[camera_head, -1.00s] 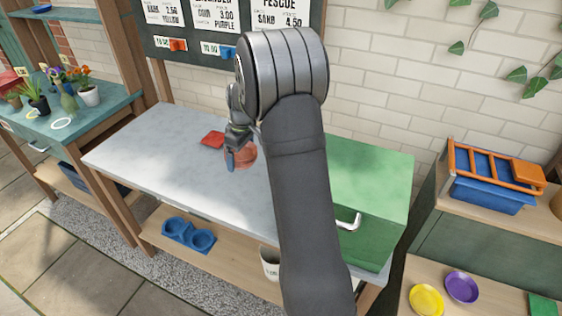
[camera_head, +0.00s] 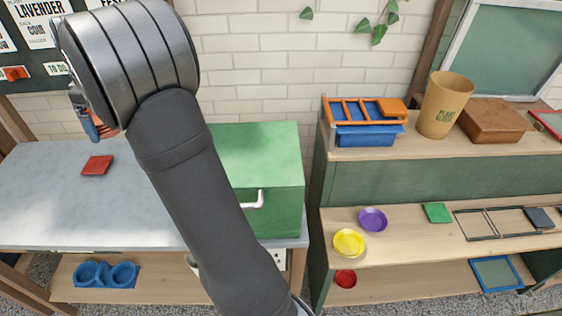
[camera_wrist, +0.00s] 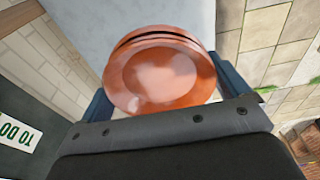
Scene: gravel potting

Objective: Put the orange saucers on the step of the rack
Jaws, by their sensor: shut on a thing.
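My gripper (camera_head: 92,126) is shut on a stack of orange saucers (camera_wrist: 160,75) and holds it up above the grey table. In the wrist view the stack sits between the two blue fingers, with at least two rims showing. In the head view only a sliver of the orange saucers (camera_head: 109,132) shows, the rest hidden by my arm. The tiered wooden rack (camera_head: 440,246) stands to the right, well away from my gripper. Its step carries a yellow saucer (camera_head: 348,242) and a purple saucer (camera_head: 373,219) at the left end.
The rack's top holds a blue bin (camera_head: 365,136) with an orange frame, and a tan pot (camera_head: 445,105). A green square (camera_head: 437,212) lies right of the purple saucer; bare step shows between.

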